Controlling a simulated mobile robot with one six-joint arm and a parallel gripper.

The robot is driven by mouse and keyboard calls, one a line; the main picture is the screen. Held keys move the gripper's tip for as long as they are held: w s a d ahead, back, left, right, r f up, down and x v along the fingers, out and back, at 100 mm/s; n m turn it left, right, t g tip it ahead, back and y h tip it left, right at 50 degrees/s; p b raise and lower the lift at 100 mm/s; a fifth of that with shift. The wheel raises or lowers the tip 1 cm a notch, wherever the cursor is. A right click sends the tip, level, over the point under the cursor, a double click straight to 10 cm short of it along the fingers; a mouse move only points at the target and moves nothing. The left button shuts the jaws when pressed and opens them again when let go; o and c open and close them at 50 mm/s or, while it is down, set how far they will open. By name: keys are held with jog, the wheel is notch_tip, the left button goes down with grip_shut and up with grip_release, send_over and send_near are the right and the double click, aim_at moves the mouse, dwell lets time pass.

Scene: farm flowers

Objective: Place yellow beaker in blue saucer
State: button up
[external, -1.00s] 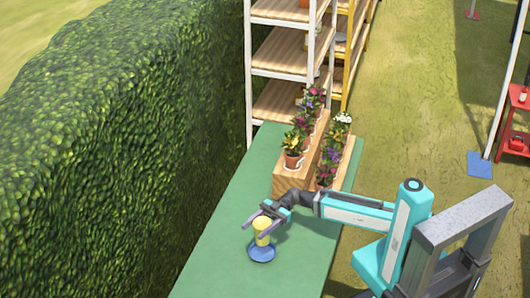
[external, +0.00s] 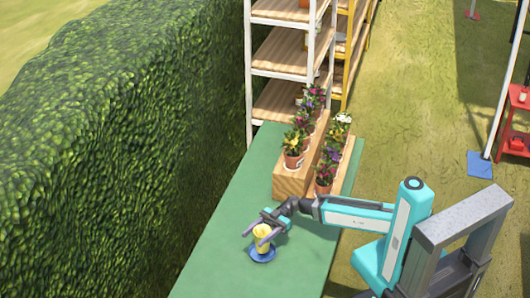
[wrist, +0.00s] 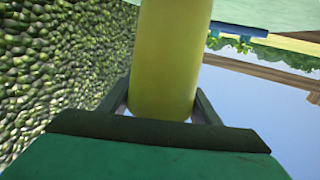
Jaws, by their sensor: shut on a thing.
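The yellow beaker (external: 263,236) stands about upright between the fingers of my gripper (external: 259,235), at or just above the blue saucer (external: 262,256). I cannot tell whether its base touches the saucer. The saucer lies on the green table near its front end. In the wrist view the beaker (wrist: 168,62) fills the space between the two dark fingers of my gripper (wrist: 162,105), which is shut on it. The beaker hides part of the saucer in the external view.
Wooden planters with potted flowers (external: 294,160) stand farther back on the green table (external: 215,238). A tall hedge (external: 120,150) runs along the table's left side. A white shelf (external: 290,62) stands behind. The table around the saucer is clear.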

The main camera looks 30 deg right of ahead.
aim_at(267, 230)
jog(key=shift+f, duration=1.2)
jog(key=shift+f, duration=0.15)
jog(key=o, duration=1.3)
jog(key=shift+r+p, duration=0.25)
jog(key=shift+p, duration=0.05)
jog(key=shift+b+v, duration=1.4)
jog(key=shift+v, duration=4.65)
jog(key=shift+a, duration=0.15)
